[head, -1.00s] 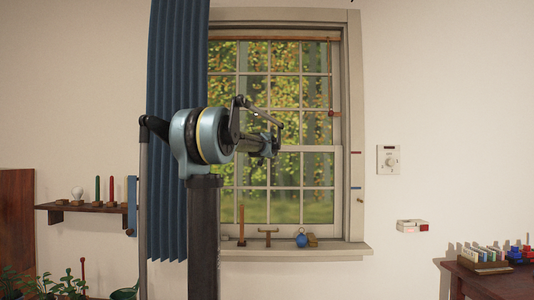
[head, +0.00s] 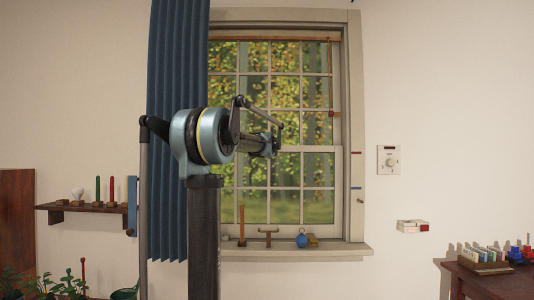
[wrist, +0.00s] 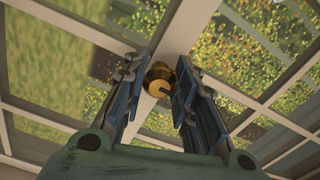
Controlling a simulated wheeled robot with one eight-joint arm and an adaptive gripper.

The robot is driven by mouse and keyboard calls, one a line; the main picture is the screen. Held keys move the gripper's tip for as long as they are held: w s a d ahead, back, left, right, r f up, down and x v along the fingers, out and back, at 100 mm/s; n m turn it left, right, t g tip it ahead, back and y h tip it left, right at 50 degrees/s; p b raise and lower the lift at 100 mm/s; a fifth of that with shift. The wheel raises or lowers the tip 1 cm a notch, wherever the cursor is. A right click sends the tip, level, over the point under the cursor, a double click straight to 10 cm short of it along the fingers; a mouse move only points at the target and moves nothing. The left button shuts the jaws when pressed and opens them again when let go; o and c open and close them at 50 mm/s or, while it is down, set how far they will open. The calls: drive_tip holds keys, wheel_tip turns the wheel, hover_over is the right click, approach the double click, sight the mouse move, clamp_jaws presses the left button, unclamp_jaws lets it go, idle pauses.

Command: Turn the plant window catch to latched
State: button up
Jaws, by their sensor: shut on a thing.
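The window catch (wrist: 159,74) is a small round brass piece on the white window bar in the wrist view. The fingertips cannot be made out in that view.
A blue curtain (head: 178,130) hangs left of the window, behind my arm. The sill (head: 340,249) carries small wooden items and a blue ball-like object (head: 301,240). A shelf (head: 85,207) is on the left, and a dark table (head: 490,284) at the right. The wall right of the window is mostly clear.

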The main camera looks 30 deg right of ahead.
idle(0.3)
drive_tip(key=o, duration=1)
drive_tip(key=shift+o, duration=0.2)
drive_tip(key=shift+s, duration=0.15)
drive_tip(key=v, duration=1.1)
drive_tip(key=shift+s+a, duration=0.2)
drive_tip(key=shift+s, duration=0.05)
drive_tip(key=shift+f, duration=0.1)
